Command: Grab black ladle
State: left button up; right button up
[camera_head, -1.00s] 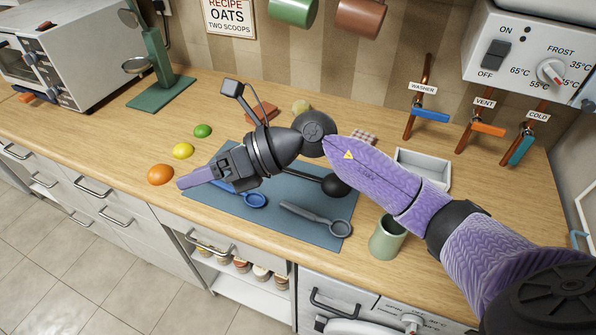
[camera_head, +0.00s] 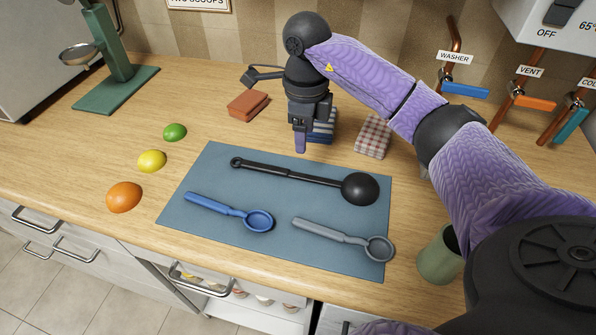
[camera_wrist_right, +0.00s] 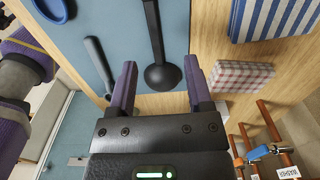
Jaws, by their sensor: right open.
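The black ladle (camera_head: 305,176) lies on the blue-grey mat (camera_head: 200,205), its round bowl to the right and its handle running left. In the right wrist view the ladle (camera_wrist_right: 160,70) shows between the finger tips, with its bowl nearest the gripper. My right gripper (camera_head: 300,142) is above the counter behind the mat, pointing down, apart from the ladle. In the wrist view the right gripper (camera_wrist_right: 158,80) is open and empty, its two purple fingers spread. My left gripper is not in view.
A blue ladle (camera_head: 230,211) and a grey ladle (camera_head: 345,238) lie on the mat in front. A green cup (camera_head: 438,258) stands right of it. Folded cloths, checked (camera_head: 373,137) and blue-striped (camera_head: 323,127), lie behind. Fruit, including an orange (camera_head: 124,197), lies left.

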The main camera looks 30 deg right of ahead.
aim_at(302, 175)
jog(key=f, duration=0.3)
jog(key=f+b, duration=0.1)
jog(key=f, duration=0.5)
jog(key=shift+s+a+b, duration=0.4)
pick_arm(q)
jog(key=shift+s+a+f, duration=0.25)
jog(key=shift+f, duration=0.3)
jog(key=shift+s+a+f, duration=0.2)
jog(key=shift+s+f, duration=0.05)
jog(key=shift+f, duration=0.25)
pick_arm(e)
jog(key=shift+r, duration=0.1)
grip_shut()
